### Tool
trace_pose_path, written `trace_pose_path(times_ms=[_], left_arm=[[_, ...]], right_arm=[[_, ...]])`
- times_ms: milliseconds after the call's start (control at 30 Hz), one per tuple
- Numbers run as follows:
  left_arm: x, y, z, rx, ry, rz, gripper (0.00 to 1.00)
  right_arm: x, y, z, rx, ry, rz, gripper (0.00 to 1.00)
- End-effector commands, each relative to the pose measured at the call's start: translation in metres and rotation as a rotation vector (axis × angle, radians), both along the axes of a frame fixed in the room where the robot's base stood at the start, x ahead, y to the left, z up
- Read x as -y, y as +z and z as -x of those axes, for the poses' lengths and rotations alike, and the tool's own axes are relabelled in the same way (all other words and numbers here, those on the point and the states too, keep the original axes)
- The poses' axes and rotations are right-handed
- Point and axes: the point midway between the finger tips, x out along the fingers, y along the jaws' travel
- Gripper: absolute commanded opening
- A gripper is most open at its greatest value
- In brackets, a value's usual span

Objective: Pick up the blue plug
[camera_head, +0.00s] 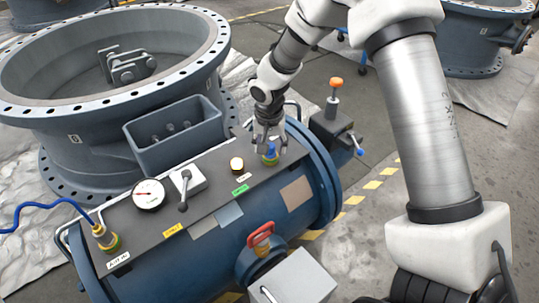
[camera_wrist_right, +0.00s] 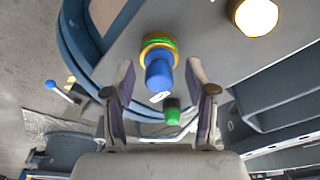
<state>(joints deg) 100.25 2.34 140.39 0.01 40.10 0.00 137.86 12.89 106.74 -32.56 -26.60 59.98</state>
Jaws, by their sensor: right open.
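The blue plug (camera_head: 270,150) stands on the right end of the grey panel top of the blue tank. In the right wrist view the blue plug (camera_wrist_right: 158,72) sits in a yellow and green ringed socket (camera_wrist_right: 158,45). My right gripper (camera_head: 268,145) is over it, pointing down. In the wrist view my right gripper (camera_wrist_right: 158,75) is open, with one finger on each side of the plug and gaps between. A small green part (camera_wrist_right: 172,110) shows beside the plug, between the fingers. My left gripper is not in view.
A gauge (camera_head: 149,194), a lever switch (camera_head: 185,184) and a lit round button (camera_head: 237,164) stand on the panel (camera_head: 150,230). A blue hose (camera_head: 45,207) enters at left. An orange-knobbed post (camera_head: 335,95) stands right of the gripper. Large valve rings (camera_head: 75,115) stand behind.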

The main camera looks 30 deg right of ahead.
Motion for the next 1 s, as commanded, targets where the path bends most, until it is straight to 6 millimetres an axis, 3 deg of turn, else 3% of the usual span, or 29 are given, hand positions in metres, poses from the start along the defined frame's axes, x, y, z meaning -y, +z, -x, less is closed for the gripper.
trace_pose_path(times_ms=[167, 300, 700, 767, 1000], left_arm=[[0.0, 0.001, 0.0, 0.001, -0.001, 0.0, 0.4], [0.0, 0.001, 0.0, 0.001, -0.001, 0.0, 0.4], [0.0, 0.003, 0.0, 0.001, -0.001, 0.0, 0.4], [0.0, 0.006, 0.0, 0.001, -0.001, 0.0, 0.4], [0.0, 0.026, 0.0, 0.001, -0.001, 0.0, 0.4]], right_arm=[[0.0, 0.001, 0.0, 0.001, 0.0, -0.001, 0.56], [0.0, 0.0, 0.0, 0.001, 0.0, -0.001, 0.09], [0.0, 0.005, 0.0, 0.001, 0.0, -0.001, 0.08], [0.0, 0.014, 0.0, 0.001, 0.0, 0.0, 0.08], [0.0, 0.072, -0.001, 0.005, -0.001, 0.0, 0.08]])
